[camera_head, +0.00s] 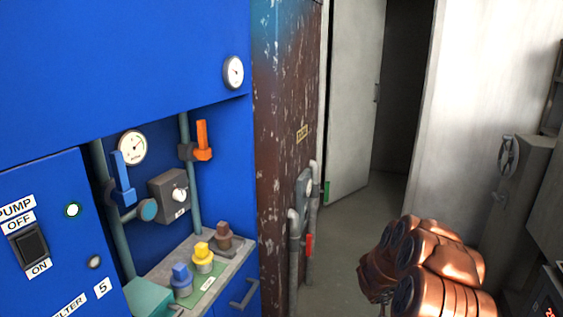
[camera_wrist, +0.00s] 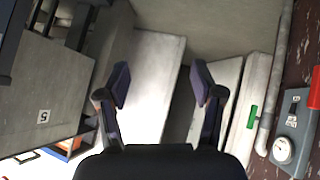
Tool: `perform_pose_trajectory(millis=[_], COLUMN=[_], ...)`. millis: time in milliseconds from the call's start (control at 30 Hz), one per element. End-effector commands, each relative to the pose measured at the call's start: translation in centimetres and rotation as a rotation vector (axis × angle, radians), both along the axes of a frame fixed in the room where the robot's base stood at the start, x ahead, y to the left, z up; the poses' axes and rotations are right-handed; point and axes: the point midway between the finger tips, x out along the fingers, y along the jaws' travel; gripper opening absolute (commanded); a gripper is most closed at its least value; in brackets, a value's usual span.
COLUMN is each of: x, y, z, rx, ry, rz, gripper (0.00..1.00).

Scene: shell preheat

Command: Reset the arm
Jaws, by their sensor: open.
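My arm shows as copper-coloured links (camera_head: 425,265) at the lower right of the head view. The gripper's fingers do not show clearly there. In the wrist view my gripper (camera_wrist: 160,85) has its two dark fingers spread wide apart with nothing between them. Beyond the fingers are a pale panel (camera_wrist: 150,75), a doorway and the floor, all out of contact. The wrist picture is turned compared with the head view.
A blue panel (camera_head: 110,50) with valves, gauges and a pump switch (camera_head: 29,246) fills the left. A small shelf (camera_head: 160,268) holds blue, yellow and brown knobs. A rusty column (camera_head: 285,130) with pipes stands mid-view. Behind is an open door (camera_head: 352,95); a grey cabinet (camera_head: 520,190) stands right.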

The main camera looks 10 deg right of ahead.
Motion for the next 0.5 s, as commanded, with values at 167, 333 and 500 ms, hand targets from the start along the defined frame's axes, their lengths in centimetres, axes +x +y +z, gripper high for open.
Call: perform_pose_trajectory(millis=[167,333,500], x=[3.2,4.0,2.6], y=[7.2,14.1,20.7], z=[5.6,10.4,14.8], rx=[0.151,0.285,0.409], ry=[-0.095,-0.136,-0.131], rz=[0.159,0.306,0.443], gripper=[0.67,0.67,0.67])
